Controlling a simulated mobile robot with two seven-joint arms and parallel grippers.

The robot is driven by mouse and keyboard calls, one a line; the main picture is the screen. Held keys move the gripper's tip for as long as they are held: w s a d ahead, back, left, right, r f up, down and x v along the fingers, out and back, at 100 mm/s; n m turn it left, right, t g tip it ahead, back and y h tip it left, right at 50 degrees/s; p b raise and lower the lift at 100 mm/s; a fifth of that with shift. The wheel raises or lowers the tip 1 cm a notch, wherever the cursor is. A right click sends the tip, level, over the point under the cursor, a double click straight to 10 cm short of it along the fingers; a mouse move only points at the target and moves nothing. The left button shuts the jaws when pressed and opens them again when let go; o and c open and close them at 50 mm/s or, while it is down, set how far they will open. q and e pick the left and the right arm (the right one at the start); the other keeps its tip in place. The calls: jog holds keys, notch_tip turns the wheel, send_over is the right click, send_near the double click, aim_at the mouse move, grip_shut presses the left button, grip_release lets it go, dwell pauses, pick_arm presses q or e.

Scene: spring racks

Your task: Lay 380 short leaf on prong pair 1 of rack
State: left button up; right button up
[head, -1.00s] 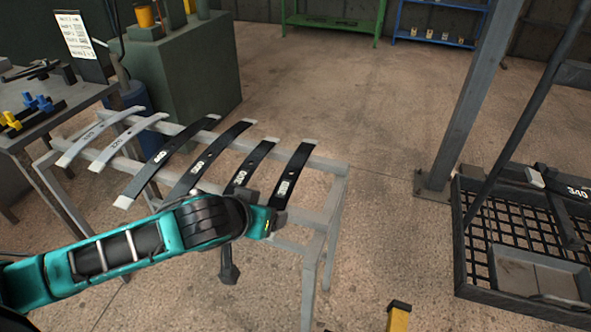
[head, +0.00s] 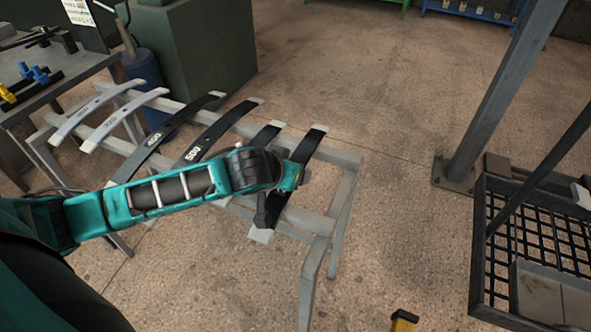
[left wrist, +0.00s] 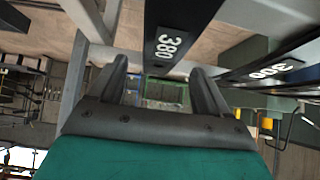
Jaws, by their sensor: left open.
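The 380 leaf (head: 311,143) is the dark, rightmost leaf on the grey stand (head: 338,152). My left arm hides part of it in the head view. In the left wrist view the 380 leaf (left wrist: 176,30) stands large ahead, its end just beyond the space between the fingertips. My left gripper (left wrist: 158,66) is open, with nothing visible between its fingers. My right gripper is not in view. No prong pair can be made out.
Beside the 380 leaf lie the 360 leaf (left wrist: 262,72), a 500 leaf (head: 202,143), another dark leaf (head: 160,134) and two light grey leaves (head: 120,118). A post (head: 495,95) and a mesh-floored tray (head: 479,245) stand right.

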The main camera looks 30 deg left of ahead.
pick_arm(q)
jog(key=shift+w+r+b+x, duration=0.15)
jog(key=shift+b+x, duration=0.1)
jog(key=shift+x, duration=1.2)
jog(key=shift+w+r+b+x, duration=0.1)
jog(key=shift+b+x, duration=0.15)
jog(key=shift+x, duration=1.15)
jog(key=shift+c, duration=0.2)
grip_shut()
jog(key=shift+w+r, duration=0.15)
jog(key=shift+r, duration=0.05)
